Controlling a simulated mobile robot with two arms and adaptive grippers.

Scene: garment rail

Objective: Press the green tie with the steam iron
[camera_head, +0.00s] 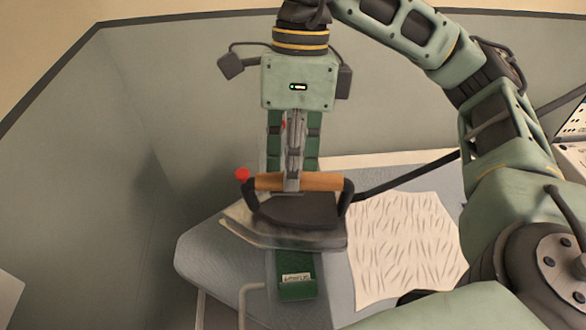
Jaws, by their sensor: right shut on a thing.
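My right gripper (291,180) is shut on the wooden handle of the steam iron (298,210). The iron is dark with a clear lower edge, and its black cord runs off to the right. The green tie (297,289) lies on the grey ironing board (208,247), and its near end with a pale label shows just below the iron. The rest of the tie is hidden behind the iron and gripper. I cannot tell whether the iron touches the tie. My left gripper is not in view.
A cream, wrinkled cloth (400,245) lies on the board to the right of the iron. A red ball-like knob (242,174) shows beside the iron's handle. A grey partition (130,130) stands behind and to the left. The board's left end is bare.

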